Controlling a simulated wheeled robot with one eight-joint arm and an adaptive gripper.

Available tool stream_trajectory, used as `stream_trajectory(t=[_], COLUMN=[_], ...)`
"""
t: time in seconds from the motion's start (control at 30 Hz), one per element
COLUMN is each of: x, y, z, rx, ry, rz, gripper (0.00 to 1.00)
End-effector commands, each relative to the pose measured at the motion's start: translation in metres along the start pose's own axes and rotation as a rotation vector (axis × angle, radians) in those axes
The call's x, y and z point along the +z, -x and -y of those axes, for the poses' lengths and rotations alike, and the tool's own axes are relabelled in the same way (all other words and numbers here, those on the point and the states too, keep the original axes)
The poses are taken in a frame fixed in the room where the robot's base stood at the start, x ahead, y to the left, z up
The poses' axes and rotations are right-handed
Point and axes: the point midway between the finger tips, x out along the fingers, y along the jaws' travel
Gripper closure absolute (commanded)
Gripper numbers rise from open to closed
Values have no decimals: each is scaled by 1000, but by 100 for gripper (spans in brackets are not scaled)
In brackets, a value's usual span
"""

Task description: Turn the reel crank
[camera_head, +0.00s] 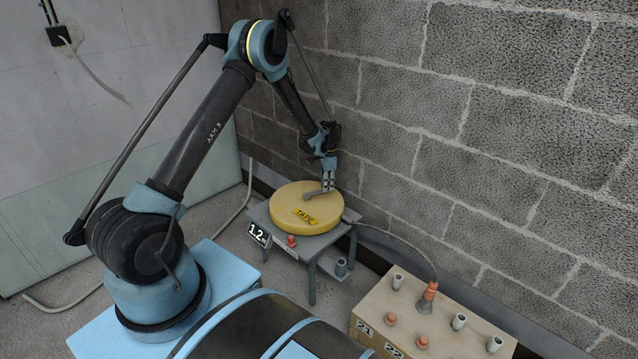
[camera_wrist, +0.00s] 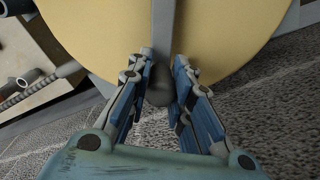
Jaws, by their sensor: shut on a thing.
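A yellow round reel (camera_head: 295,222) with a "TAPE" label lies flat on a small grey stand (camera_head: 318,248) by the block wall. It also fills the top of the wrist view (camera_wrist: 105,40). A grey crank (camera_head: 312,194) lies across the reel's top; its arm (camera_wrist: 164,25) runs up the middle of the wrist view. My gripper (camera_head: 329,178) reaches down over the reel's far right part. In the wrist view my gripper (camera_wrist: 164,65) has its blue-grey fingers on either side of the crank's rounded grey end (camera_wrist: 160,92), shut on it. The fingers partly hide that end.
A beige box (camera_head: 415,315) numbered 21 and 22, with several grey and orange fittings, stands at the front right. A cable (camera_head: 405,240) runs from beside the reel to an orange plug (camera_head: 430,290). A red knob (camera_head: 292,241) sits at the stand's front. The wall is close behind.

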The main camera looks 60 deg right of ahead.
Motion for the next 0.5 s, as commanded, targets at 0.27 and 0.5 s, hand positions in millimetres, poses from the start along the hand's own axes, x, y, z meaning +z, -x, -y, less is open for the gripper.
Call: stream_trajectory(t=[0.27, 0.5], x=[-9, -9], y=[0, 0], z=[-8, -8], rx=[3, 3], ry=[-9, -9], rz=[-4, -3], gripper=[100, 100])
